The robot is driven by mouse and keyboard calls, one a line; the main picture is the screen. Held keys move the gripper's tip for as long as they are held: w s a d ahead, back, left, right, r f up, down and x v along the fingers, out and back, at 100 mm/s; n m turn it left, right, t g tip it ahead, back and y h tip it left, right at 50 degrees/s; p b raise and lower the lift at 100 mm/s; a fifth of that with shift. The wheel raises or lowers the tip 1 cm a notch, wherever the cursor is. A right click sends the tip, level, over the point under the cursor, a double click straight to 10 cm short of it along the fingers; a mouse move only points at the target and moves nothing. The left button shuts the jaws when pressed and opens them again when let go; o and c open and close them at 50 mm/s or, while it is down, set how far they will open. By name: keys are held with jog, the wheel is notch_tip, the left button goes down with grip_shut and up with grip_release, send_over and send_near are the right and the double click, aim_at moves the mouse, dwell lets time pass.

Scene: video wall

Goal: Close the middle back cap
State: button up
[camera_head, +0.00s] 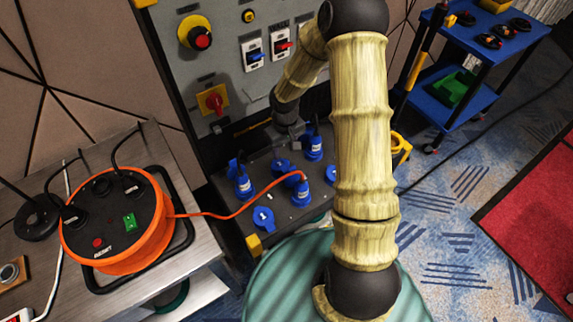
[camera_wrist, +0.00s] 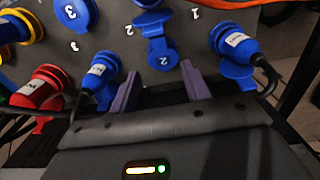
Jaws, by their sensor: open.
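The middle back cap (camera_wrist: 162,55) is blue and marked 2. In the wrist view it lies toward my fingertips, and a blue socket part (camera_wrist: 152,22) shows just above it. It appears swung open, but I cannot be sure. In the head view it is a small blue shape (camera_head: 281,167) between two plugged sockets. My gripper (camera_wrist: 160,84) is open, with two purple fingers either side of the cap's lower end. No contact is clear.
Blue plugs stand left (camera_wrist: 100,72) and right (camera_wrist: 235,45) of the cap, close to my fingers. A red plug (camera_wrist: 40,90) is further left. An orange cable (camera_head: 240,212) runs from the orange reel (camera_head: 118,222) to the sockets. The grey panel (camera_head: 235,75) rises behind.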

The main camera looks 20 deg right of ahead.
aim_at(285, 169)
notch_tip(285, 169, down, 10)
jog(key=shift+s+r, duration=0.1)
jog(key=shift+r, duration=0.15)
jog(key=shift+c, duration=0.2)
